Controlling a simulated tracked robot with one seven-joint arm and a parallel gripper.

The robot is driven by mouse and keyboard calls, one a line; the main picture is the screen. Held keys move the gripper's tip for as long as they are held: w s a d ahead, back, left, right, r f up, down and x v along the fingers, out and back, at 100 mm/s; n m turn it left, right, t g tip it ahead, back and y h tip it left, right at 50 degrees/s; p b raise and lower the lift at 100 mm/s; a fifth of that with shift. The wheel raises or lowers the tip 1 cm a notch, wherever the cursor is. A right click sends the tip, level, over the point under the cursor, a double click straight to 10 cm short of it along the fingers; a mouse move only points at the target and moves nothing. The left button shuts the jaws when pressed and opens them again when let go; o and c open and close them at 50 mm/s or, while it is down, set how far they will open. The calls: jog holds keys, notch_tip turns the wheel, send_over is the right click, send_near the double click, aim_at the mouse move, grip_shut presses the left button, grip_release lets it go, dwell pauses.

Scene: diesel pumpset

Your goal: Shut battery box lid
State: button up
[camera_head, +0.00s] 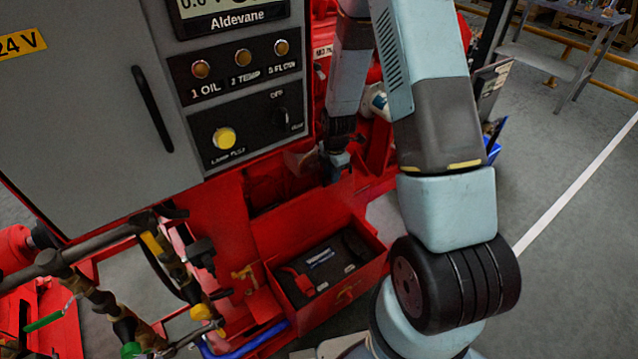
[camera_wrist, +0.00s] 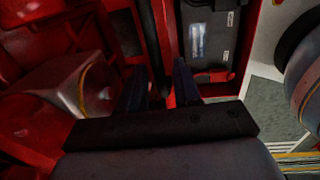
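The red battery box (camera_head: 368,272) stands open at the foot of the grey control cabinet, with a black battery (camera_head: 325,262) inside. The battery also shows at the top right of the wrist view (camera_wrist: 208,48). A red upright panel behind the battery, which looks like the raised lid (camera_head: 300,222), shows edge-on in the wrist view (camera_wrist: 168,40). My gripper (camera_head: 337,168) is above the back of the box, pointing down. In the wrist view its dark fingers (camera_wrist: 160,88) are apart, with the red panel's edge between them. I cannot tell whether they touch it.
The cabinet (camera_head: 95,110) with its gauge panel (camera_head: 238,85) rises to the left of my gripper. Pipes and valves (camera_head: 150,265) stand left of the box, and a blue hose (camera_head: 245,345) runs in front. A translucent bowl-like part (camera_wrist: 70,95) is close left of my fingers. Open floor lies right.

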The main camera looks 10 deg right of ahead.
grip_shut()
jog(key=shift+s, duration=0.15)
jog(key=shift+s+d+f, duration=0.1)
jog(key=shift+s+d, duration=0.3)
jog(key=shift+s, duration=0.45)
jog(key=shift+s+d, duration=0.15)
jog(key=shift+s, duration=0.15)
jog(key=shift+s+d+f, duration=0.1)
jog(key=shift+s+d, duration=0.15)
jog(key=shift+s, duration=0.35)
jog(key=shift+s+d, duration=0.1)
dwell(0.4)
jog(key=shift+s+d+f, duration=0.15)
jog(key=shift+s+d, duration=0.15)
jog(key=shift+s, duration=0.5)
